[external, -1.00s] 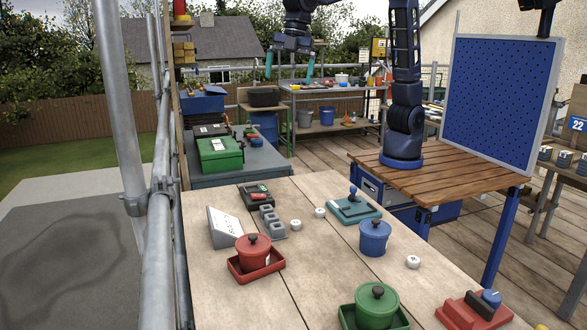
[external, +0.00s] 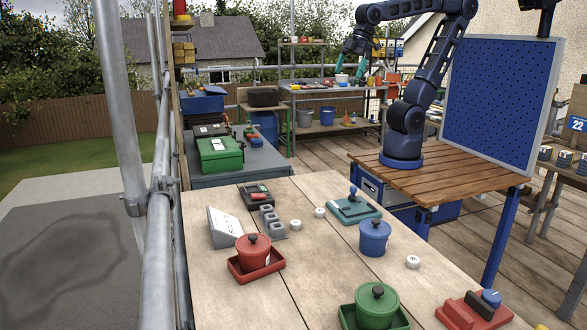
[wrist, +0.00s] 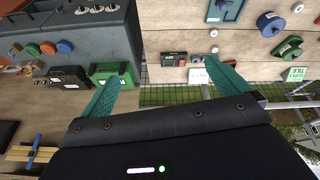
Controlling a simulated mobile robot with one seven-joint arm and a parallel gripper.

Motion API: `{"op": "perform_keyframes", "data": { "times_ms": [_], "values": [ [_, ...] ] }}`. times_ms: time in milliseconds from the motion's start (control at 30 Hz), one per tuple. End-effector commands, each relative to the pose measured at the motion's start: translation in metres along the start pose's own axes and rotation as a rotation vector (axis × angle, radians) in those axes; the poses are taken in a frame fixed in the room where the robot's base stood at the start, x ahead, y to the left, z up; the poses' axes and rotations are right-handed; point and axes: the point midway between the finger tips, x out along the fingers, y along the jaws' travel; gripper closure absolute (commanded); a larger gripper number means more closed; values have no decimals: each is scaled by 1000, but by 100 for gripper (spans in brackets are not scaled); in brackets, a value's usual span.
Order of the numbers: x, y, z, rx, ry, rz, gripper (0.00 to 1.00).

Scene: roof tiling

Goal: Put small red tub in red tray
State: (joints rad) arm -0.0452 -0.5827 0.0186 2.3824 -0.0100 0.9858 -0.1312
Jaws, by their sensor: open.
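The small red tub (external: 253,249) with its dark knob sits upright inside the red tray (external: 241,272), on the near left part of the wooden table in the external view. The tray's rim shows around the tub. My gripper (external: 355,66) is open and empty, raised high at the back, far from the tub and tray. Its two teal fingers (wrist: 170,92) stand wide apart in the wrist view with nothing between them.
A blue tub (external: 374,238) stands on the table (external: 310,255). A green tub (external: 377,305) sits in a green tray near the front. A white wedge (external: 223,228) and grey blocks (external: 271,222) stand close behind the red tray. A scaffold pole (external: 122,110) rises at the left.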

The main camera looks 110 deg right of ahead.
Motion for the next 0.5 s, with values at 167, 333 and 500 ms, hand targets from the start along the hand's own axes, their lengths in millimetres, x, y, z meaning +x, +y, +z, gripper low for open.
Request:
{"op": "perform_keyframes", "data": {
  "times_ms": [167,333,500],
  "values": [
    [6,3,50,120,29,7,0],
    [12,3,74,183,42,9,0],
    [14,3,80,198,43,9,0]
  ]
}}
